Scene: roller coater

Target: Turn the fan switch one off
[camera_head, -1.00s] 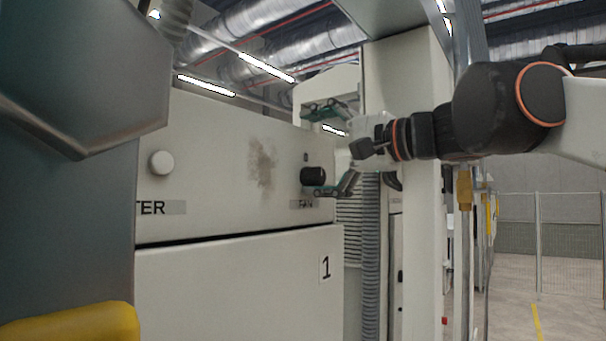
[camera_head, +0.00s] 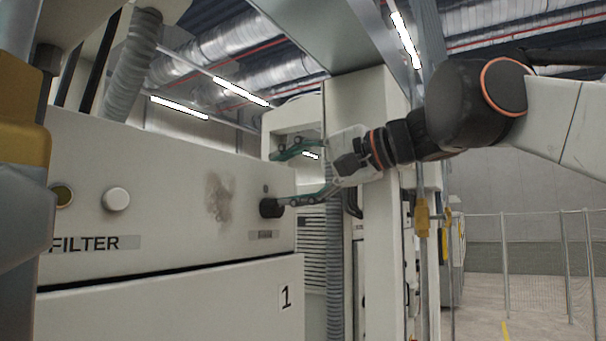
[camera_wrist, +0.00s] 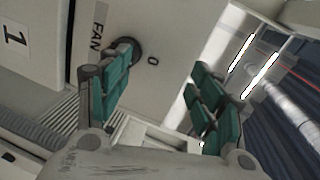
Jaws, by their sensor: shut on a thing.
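The fan switch (camera_head: 271,207) is a round black knob on the cream panel, above the blurred FAN label (camera_head: 264,235). In the wrist view the knob (camera_wrist: 132,50) is partly hidden by a finger, with a "0" mark (camera_wrist: 153,61) beside it. The direction it is set to cannot be made out. My gripper (camera_head: 280,179) is at the panel's right end, its green-padded fingers wide apart. In the head view the lower finger's tip is at the knob, seemingly touching it. The upper finger is in free air, and nothing shows between the fingers (camera_wrist: 158,82).
A white round button (camera_head: 116,199) and a FILTER label (camera_head: 84,244) are left on the same panel. A lower panel marked "1" (camera_head: 286,297) is below. A cream column (camera_head: 382,230) and a grey ribbed hose (camera_head: 334,270) stand close by my gripper.

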